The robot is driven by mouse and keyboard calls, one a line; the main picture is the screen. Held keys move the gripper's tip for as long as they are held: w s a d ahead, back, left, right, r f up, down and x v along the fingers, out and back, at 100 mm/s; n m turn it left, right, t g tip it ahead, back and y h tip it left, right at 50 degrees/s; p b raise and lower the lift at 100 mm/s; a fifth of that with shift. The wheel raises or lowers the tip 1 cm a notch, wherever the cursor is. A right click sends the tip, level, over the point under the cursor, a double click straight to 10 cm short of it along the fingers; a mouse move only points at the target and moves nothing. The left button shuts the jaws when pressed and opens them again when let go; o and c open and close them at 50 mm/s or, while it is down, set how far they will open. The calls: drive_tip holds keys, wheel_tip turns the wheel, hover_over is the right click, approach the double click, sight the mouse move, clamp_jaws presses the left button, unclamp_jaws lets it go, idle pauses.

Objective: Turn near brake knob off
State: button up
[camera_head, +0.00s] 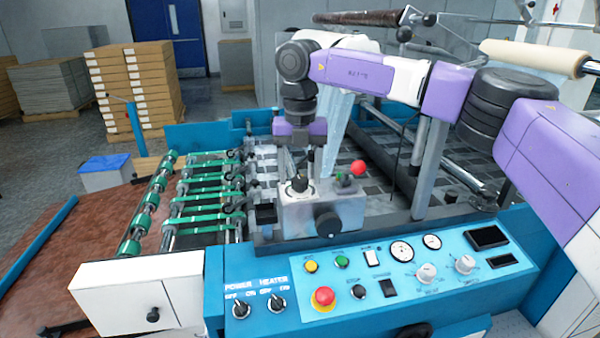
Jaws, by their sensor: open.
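A grey metal box (322,212) stands on the machine behind the control panel. On its top is a black knob (299,184) on a pale round dial, and on its front is a larger round black knob (328,224). No readable label shows which of them is the brake knob. My gripper (303,170) points down from the purple arm, with its fingers open just above or around the top knob. Whether they touch it cannot be told. The fingers partly hide the space behind the knob.
A red ball-ended lever (357,168) rises just right of my gripper. The blue control panel (455,290) carries switches, gauges and a red button (323,297). Green-banded rollers (205,180) lie left, and a film roll (535,57) is at upper right.

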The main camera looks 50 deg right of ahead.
drive_tip(key=shift+f, duration=0.25)
drive_tip(key=shift+c, duration=0.2)
clamp_jaws()
